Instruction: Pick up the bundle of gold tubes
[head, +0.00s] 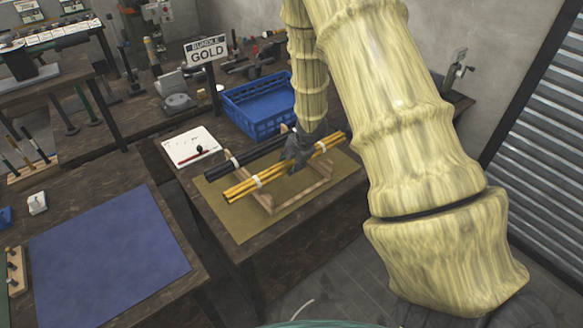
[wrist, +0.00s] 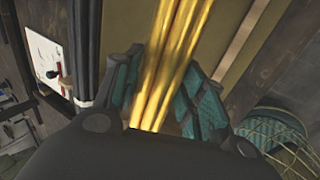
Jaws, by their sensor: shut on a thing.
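The bundle of gold tubes (head: 262,179) lies across the front of a wooden rack (head: 289,202) in the head view, with white bands around it. My gripper (head: 304,150) is at the bundle, right of its middle, and is shut on it. In the wrist view the gold tubes (wrist: 172,75) run between the two teal-padded fingers of my gripper (wrist: 169,92). Whether the bundle still touches the rack is not clear. A bundle of black tubes (head: 230,163) lies behind the gold one, and shows left of my fingers in the wrist view (wrist: 88,45).
The rack stands on a tan mat (head: 233,224) on a dark wooden table. A blue crate (head: 258,108), a white board (head: 189,147) and a "BUNDLE GOLD" sign (head: 206,50) are behind and left. A blue mat (head: 105,255) covers the nearer left table and is bare.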

